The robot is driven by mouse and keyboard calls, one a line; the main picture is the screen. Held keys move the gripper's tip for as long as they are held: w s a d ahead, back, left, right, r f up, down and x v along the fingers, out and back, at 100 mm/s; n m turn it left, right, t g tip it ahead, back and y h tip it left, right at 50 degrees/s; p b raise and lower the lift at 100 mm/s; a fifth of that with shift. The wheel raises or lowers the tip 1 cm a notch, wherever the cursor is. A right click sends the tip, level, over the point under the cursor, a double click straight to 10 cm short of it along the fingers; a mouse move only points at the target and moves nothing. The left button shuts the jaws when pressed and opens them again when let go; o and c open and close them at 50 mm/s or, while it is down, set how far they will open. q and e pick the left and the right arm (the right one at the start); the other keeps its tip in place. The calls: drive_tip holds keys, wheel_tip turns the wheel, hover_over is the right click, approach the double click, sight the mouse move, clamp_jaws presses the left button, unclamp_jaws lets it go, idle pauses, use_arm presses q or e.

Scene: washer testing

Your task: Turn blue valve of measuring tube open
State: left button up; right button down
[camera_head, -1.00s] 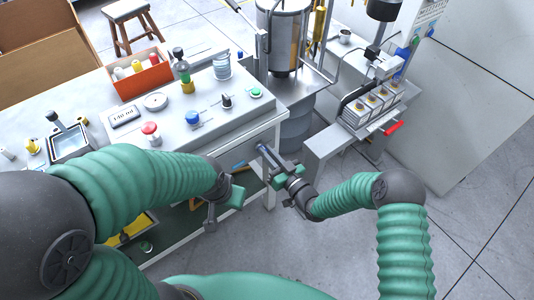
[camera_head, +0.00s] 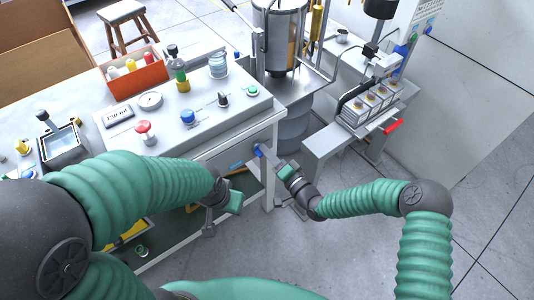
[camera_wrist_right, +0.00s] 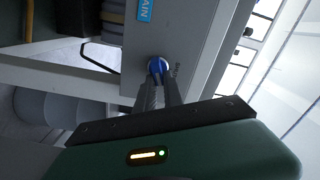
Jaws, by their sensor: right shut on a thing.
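A small blue knob (camera_wrist_right: 157,65) sits on the grey face of the bench, beside a blue label ending in "AIN". My right gripper (camera_wrist_right: 159,84) has its two dark fingers closed on this knob. In the head view the right gripper (camera_head: 266,156) reaches the bench's front right corner, and the blue knob (camera_head: 258,152) shows only partly at its fingertips. I cannot tell whether this knob is on the measuring tube. A tall clear cylinder with a metal frame (camera_head: 278,35) stands behind the bench. My left gripper (camera_head: 211,214) hangs in front of the bench, apart from the knob; its jaws are unclear.
On the bench are a control panel with a red button (camera_head: 143,128), a blue knob (camera_head: 187,117) and a green button (camera_head: 253,90), plus an orange box (camera_head: 137,80). A machine with a red handle (camera_head: 393,126) stands right.

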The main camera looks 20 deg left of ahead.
drive_tip(key=m, duration=0.1)
drive_tip(key=m+b, duration=0.1)
drive_tip(key=m, duration=0.2)
drive_tip(key=shift+w+d+f+m, duration=0.15)
drive_tip(key=shift+w+f+m, duration=0.05)
drive_tip(key=shift+f+m, duration=0.2)
idle(0.4)
drive_tip(key=c, duration=1.5)
unclamp_jaws()
drive_tip(key=shift+o, duration=0.2)
drive_tip(key=p+v, duration=0.2)
drive_tip(key=v, duration=1.4)
drive_tip(key=shift+s+d, duration=0.3)
